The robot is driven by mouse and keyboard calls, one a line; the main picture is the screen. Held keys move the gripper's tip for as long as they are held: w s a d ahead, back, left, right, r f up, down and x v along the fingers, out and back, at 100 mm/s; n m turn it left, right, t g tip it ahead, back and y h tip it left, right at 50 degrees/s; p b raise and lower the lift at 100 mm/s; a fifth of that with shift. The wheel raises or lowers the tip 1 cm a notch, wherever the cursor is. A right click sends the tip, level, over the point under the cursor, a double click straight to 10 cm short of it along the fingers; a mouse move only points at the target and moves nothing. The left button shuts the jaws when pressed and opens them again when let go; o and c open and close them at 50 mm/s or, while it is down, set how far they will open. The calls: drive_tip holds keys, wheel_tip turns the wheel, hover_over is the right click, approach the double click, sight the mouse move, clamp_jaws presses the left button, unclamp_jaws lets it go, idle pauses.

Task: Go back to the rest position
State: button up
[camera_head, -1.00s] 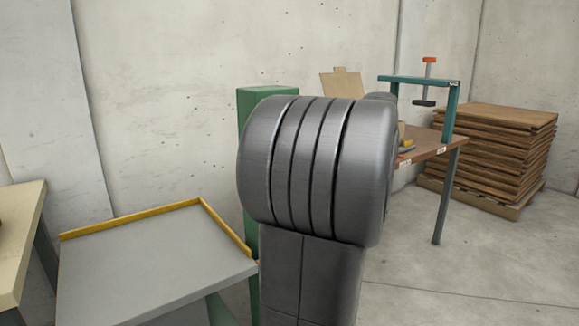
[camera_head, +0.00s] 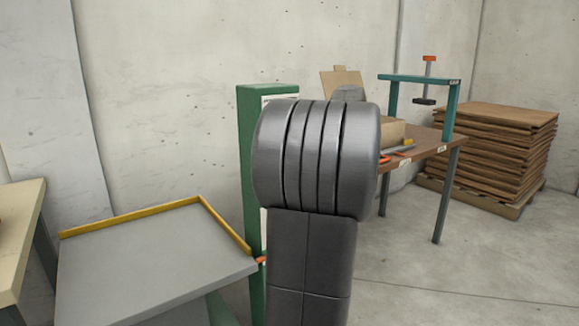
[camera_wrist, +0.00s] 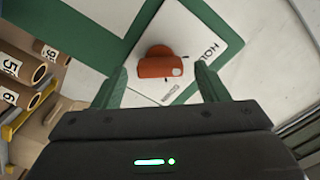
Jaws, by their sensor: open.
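In the wrist view my gripper (camera_wrist: 162,80) is open, with two green fingers apart and nothing held between them. Beyond the fingertips an orange part (camera_wrist: 160,66) stands out against a white panel (camera_wrist: 222,35) with a green border and partly readable black lettering. The orange part lies in line with the gap; how far it is from the fingers I cannot tell. In the head view my dark grey arm fills the middle and hides my gripper. A green column (camera_head: 250,150) stands just behind the arm, partly covered.
Brown tubes with number labels (camera_wrist: 22,68) lie at the left in the wrist view. A grey table (camera_head: 150,265) with a yellow rim is at left. At right are a brown bench (camera_head: 428,149) with a teal frame (camera_head: 450,112) and a board stack (camera_head: 495,150). Right floor is clear.

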drive_tip(key=m+p, duration=0.2)
drive_tip(key=p, duration=0.3)
drive_tip(key=m+p, duration=0.3)
drive_tip(key=p, duration=0.3)
drive_tip(key=w+m+p, duration=0.1)
drive_tip(key=m+p, duration=0.2)
drive_tip(key=p, duration=0.3)
drive_tip(key=shift+a+r, duration=0.2)
drive_tip(key=shift+a, duration=0.05)
drive_tip(key=m+p, duration=0.6)
drive_tip(key=p, duration=0.9)
drive_tip(key=shift+f+p, duration=0.1)
drive_tip(key=shift+p, duration=0.25)
drive_tip(key=shift+f+m+p, duration=0.25)
drive_tip(key=shift+m+p, duration=0.55)
drive_tip(key=shift+p, duration=0.35)
drive_tip(key=shift+s+a+r, duration=0.1)
drive_tip(key=shift+r, duration=0.05)
